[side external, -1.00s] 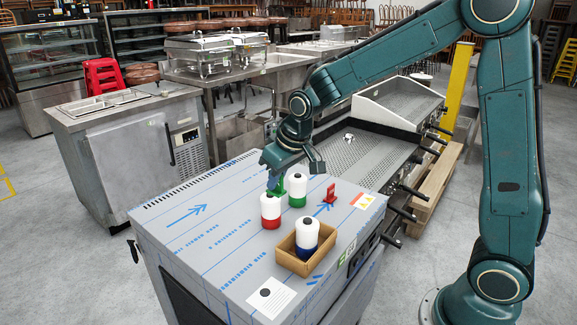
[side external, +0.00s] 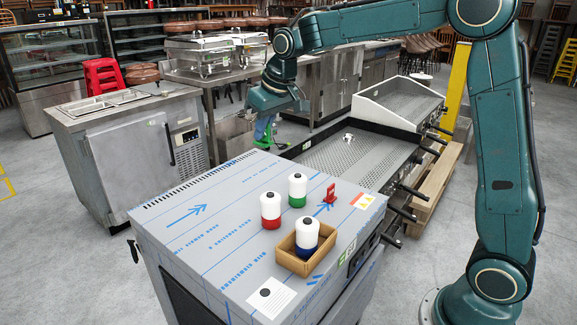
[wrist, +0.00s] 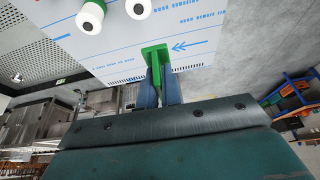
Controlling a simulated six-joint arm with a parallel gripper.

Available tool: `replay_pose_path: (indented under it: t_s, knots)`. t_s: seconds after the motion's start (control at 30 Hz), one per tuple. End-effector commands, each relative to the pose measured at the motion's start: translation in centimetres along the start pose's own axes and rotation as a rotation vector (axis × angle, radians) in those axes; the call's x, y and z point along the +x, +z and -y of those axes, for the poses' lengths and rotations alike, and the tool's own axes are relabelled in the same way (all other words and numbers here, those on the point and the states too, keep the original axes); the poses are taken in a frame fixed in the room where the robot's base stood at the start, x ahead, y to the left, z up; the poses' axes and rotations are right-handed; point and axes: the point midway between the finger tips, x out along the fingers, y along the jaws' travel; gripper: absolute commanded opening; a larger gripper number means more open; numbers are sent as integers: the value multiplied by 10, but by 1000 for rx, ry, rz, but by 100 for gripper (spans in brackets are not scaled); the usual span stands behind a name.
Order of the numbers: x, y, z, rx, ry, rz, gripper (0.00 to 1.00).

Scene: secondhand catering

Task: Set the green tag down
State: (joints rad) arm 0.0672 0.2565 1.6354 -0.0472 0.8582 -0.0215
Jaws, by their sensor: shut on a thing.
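My gripper (side external: 264,128) is shut on the green tag (wrist: 156,58), which also shows small below the fingers in the side view (side external: 262,146). The tag has a flat green base and an upright green part between my blue fingers. My gripper holds it up near the far edge of the film-covered steel top (side external: 190,235). A red tag (side external: 330,195) stands on that top toward the right. The fingertips are partly hidden behind the tag in the wrist view.
A red-based white bottle (side external: 271,212) and a green-based one (side external: 297,191) stand mid-top. A blue-based bottle (side external: 307,234) stands in a wooden box (side external: 284,258). A white card (side external: 271,296) lies at the front. The left of the top is clear. A griddle (side external: 350,160) stands behind.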

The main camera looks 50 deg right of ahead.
Motion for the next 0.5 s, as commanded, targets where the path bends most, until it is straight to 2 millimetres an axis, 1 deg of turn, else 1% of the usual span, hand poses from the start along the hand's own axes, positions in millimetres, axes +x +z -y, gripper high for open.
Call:
replay_pose_path:
  t_s: [0.03, 0.1, 0.3, 0.5]
  knots:
    - [4, -9, -6, 3, 1, 0, 0]
    - [9, -21, -14, 2, 0, 0, 0]
    - [23, -52, -37, 1, 0, 0, 0]
    - [32, -70, -55, -1, 2, 0, 0]
